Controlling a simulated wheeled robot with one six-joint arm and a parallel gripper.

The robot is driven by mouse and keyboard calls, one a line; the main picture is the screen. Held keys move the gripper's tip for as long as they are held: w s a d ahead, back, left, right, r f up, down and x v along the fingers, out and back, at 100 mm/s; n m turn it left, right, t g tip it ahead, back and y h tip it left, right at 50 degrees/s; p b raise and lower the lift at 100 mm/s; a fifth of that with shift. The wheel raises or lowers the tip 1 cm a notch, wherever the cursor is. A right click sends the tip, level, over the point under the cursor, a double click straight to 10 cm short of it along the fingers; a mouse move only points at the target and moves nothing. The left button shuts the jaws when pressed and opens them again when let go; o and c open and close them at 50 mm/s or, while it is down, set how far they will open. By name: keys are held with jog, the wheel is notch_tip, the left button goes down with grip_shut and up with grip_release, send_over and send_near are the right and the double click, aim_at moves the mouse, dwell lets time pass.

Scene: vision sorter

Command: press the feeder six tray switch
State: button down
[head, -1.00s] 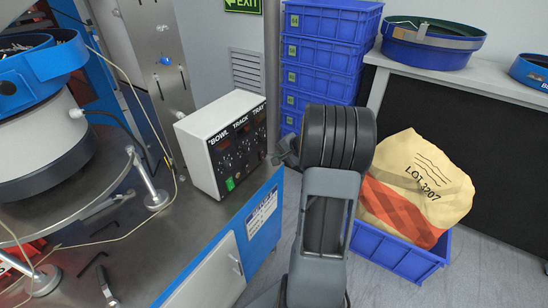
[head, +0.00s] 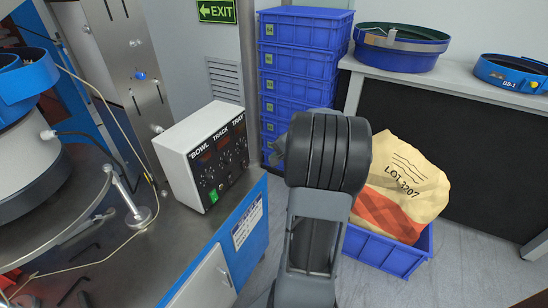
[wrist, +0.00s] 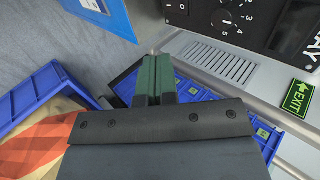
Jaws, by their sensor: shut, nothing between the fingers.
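The white control box (head: 177,152) stands on the steel bench in the head view, its black front panel (head: 222,172) labelled BOWL, TRACK and TRAY. A green switch (head: 213,195) sits at the panel's lower left. The tray controls are too small to tell apart there. In the wrist view part of the black panel (wrist: 235,32) shows at the top right, with a numbered dial and the end of the word TRAY. My gripper (wrist: 153,60) has its green fingers together, empty, below and left of the panel and apart from it. In the head view my arm hides most of it.
Stacked blue crates (head: 300,55) stand behind my arm. A blue crate (head: 385,255) holding a sack marked LOT 3207 (head: 405,185) is on the floor to the right. A bowl feeder (head: 25,150) is at the left. Grey floor (head: 470,265) is free at the lower right.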

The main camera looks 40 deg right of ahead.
jog(key=a+r+n+g, duration=0.1)
jog(key=a+n+g, duration=0.25)
jog(key=a, duration=0.85)
jog(key=s+a+n+g+h, duration=0.2)
jog(key=s+a+n+h, duration=0.1)
jog(key=s+a+n, duration=0.7)
jog(key=s+a, duration=0.1)
jog(key=a, duration=0.3)
jog(key=shift+s+a+r, duration=0.2)
jog(key=shift+a+r, duration=0.15)
